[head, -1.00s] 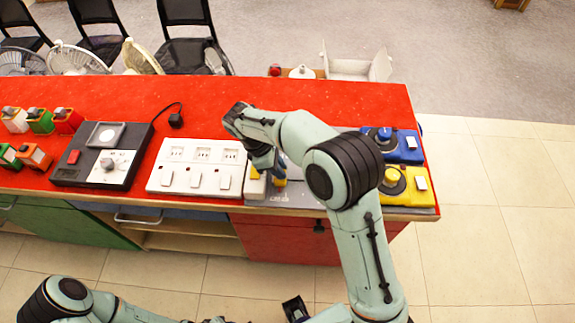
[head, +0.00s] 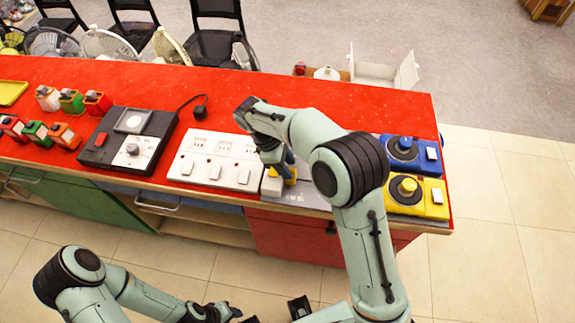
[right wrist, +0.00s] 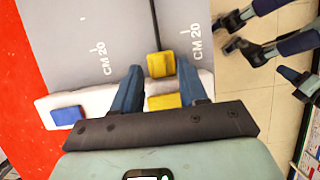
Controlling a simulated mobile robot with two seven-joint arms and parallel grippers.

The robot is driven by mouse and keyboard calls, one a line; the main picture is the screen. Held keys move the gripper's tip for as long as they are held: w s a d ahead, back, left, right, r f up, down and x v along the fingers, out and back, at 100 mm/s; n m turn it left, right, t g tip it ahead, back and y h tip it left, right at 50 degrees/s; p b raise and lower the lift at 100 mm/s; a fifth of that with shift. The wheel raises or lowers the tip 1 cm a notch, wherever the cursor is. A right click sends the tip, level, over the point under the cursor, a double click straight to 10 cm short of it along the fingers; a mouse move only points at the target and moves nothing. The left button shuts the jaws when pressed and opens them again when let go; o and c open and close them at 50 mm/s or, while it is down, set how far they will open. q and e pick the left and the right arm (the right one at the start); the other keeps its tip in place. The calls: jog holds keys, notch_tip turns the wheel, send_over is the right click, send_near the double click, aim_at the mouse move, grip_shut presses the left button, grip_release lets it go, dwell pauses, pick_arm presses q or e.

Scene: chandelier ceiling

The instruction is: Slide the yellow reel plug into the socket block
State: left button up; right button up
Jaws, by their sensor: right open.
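The yellow plug (right wrist: 161,65) lies on a grey board with a dark cord running from its far end. A white block (right wrist: 198,88) beside it carries a yellow patch (right wrist: 163,101); this looks like the socket block, and plug and patch are apart. My right gripper (right wrist: 159,68) is open, its fingers on either side of the plug with gaps visible. In the head view, my right gripper (head: 283,167) is over the counter, partly hiding plug and block. The yellow reel (head: 407,187) sits at the counter's right end. My left gripper (head: 222,312) is low, away from the counter; its jaws are unclear.
A blue reel (head: 403,148) stands behind the yellow one. A blue patch (right wrist: 68,117) is on the white piece left of my fingers. A white switch panel (head: 214,160) and a black device (head: 128,140) stand left on the red counter (head: 310,103).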

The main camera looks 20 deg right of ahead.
pick_arm(q)
jog(key=w+r+p, duration=0.2)
jog(key=r, duration=0.1)
jog(key=shift+w+r+p, duration=0.3)
jog(key=shift+w+p, duration=0.05)
pick_arm(e)
jog(key=v, duration=1.2)
jog(key=shift+w+a, duration=0.15)
jog(key=shift+w, duration=0.05)
jog(key=shift+r, duration=0.1)
